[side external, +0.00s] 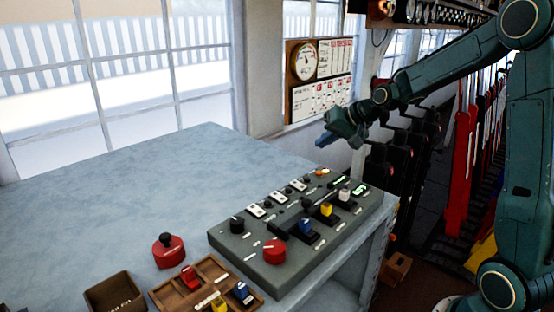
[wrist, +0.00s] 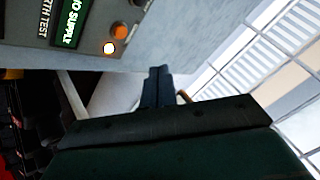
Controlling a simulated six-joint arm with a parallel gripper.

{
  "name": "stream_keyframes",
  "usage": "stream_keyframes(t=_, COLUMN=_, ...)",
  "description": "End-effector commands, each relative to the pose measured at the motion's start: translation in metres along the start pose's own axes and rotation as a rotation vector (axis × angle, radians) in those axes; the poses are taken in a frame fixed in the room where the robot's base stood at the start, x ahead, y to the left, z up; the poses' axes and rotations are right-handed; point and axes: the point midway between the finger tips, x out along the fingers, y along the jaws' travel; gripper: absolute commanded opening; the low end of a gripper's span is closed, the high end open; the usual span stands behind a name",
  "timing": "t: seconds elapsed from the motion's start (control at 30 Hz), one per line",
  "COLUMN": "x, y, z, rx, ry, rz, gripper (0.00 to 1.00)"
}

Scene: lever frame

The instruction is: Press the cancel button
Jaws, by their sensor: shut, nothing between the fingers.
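The grey control panel (side external: 300,232) lies on the pale blue table. A large red button (side external: 274,251) sits at its near end. A separate red round piece with a black knob (side external: 168,251) stands on the table to the panel's left. I cannot read which control is marked cancel. My gripper (side external: 322,141) is shut and empty, held in the air above and beyond the panel's far end.
Blue, yellow and white switches (side external: 326,209) stand up along the panel. A wooden tray (side external: 205,288) with small switches and a brown box (side external: 115,293) are at the table's near edge. Tall red levers (side external: 464,160) stand at right. The table's far left is clear.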

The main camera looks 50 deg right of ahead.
Motion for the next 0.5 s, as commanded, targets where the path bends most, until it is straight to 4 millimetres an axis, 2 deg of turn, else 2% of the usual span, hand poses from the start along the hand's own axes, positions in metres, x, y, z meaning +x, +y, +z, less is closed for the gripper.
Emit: stream_keyframes(t=0.5, x=0.035, y=0.026, z=0.026, rx=0.001, ry=-0.003, rz=0.0, gripper=0.0)
